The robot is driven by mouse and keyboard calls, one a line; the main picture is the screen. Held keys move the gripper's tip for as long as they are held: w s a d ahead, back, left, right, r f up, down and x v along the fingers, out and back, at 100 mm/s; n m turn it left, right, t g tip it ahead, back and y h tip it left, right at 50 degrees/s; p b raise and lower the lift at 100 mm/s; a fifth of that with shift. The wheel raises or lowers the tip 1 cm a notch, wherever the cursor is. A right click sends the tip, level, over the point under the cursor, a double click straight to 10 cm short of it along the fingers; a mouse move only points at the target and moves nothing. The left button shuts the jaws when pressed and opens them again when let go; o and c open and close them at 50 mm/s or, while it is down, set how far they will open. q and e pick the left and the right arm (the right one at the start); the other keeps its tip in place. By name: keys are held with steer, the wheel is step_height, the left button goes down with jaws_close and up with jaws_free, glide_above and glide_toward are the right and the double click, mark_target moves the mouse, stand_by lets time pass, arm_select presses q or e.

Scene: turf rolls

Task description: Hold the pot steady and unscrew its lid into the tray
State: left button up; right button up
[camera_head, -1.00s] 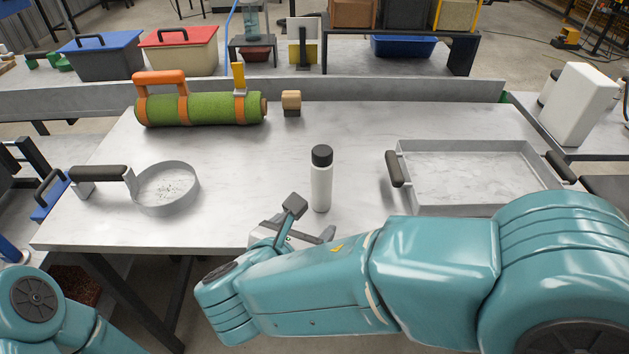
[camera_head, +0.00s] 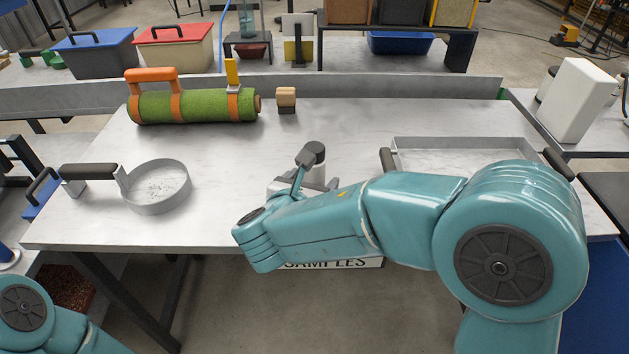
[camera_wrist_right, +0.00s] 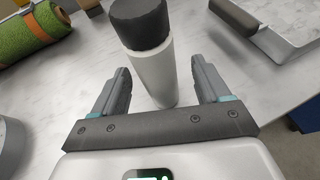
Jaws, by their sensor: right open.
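The pot is a white upright cylinder with a black lid on the table; in the wrist view its body (camera_wrist_right: 155,78) and lid (camera_wrist_right: 139,22) show clearly. In the head view my right arm and wrist hide most of the pot (camera_head: 315,177), and its lid (camera_head: 318,148) is partly covered. My right gripper (camera_wrist_right: 161,72) is open, its two fingers on either side of the pot's body with gaps visible. The grey shallow tray (camera_head: 450,143) lies on the right of the table, partly behind my right arm. My left gripper is out of view; only part of my left arm shows at lower left.
A green turf roll (camera_head: 195,106) with orange straps and a small wooden block (camera_head: 286,99) lie at the back. The middle-left of the table is clear.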

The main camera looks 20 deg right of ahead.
steer(key=x, duration=0.4)
steer(key=shift+w+r, duration=0.1)
steer(key=shift+w, duration=0.15)
steer(key=c, duration=1.2)
steer(key=shift+r, duration=0.1)
step_height(320, 180, up, 20)
steer(key=p, duration=0.4)
